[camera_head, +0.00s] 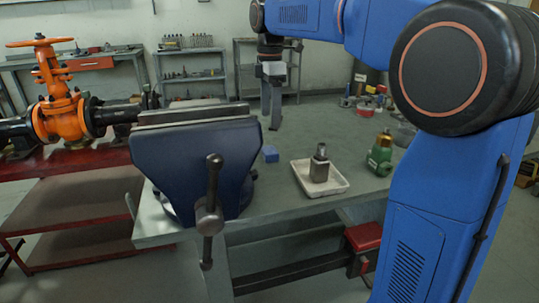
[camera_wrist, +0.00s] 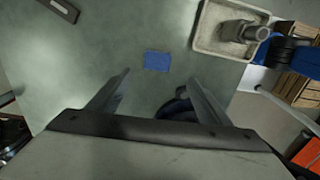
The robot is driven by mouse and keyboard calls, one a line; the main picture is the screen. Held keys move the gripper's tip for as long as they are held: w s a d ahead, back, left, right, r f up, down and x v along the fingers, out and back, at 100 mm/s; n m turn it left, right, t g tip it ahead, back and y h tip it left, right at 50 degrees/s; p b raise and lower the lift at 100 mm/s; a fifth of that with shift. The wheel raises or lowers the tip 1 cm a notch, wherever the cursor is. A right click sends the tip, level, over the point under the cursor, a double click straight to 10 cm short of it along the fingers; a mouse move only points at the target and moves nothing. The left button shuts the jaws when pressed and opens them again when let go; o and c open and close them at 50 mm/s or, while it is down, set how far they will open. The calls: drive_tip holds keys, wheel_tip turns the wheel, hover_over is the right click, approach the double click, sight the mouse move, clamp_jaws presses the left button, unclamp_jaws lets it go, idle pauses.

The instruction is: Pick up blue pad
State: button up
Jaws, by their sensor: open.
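The blue pad (camera_head: 270,154) is a small block lying on the grey-green workbench, just right of the blue vise in the head view. It also shows as a blue rectangle in the wrist view (camera_wrist: 157,61), lying flat on the bench beyond and between my fingertips. My gripper (camera_head: 271,118) points down above the bench, behind the pad in the head view. In the wrist view my gripper (camera_wrist: 159,80) has its two fingers spread wide with nothing between them. The pad is apart from both fingers and fully visible.
A large blue vise (camera_head: 195,165) stands at the bench's left corner. Bench surface around the pad is clear. An orange gate valve (camera_head: 60,105) stands at far left.

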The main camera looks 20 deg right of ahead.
hover_over(271, 150)
drive_tip(key=f, duration=0.6)
drive_tip(key=shift+s+a, duration=0.2)
drive_tip(key=shift+s, duration=0.05)
drive_tip(key=shift+w+d+f, duration=0.1)
drive_tip(key=shift+w+f, duration=0.05)
drive_tip(key=shift+f, duration=1.2)
drive_tip(key=shift+w+d+f, duration=0.1)
drive_tip(key=shift+w+f, duration=0.05)
drive_tip(key=shift+f, duration=1.2)
drive_tip(key=shift+c, duration=0.4)
drive_tip(key=c, duration=1)
drive_tip(key=shift+r, duration=0.15)
drive_tip(key=shift+c, duration=0.2)
wheel_tip(271, 150, up, 10)
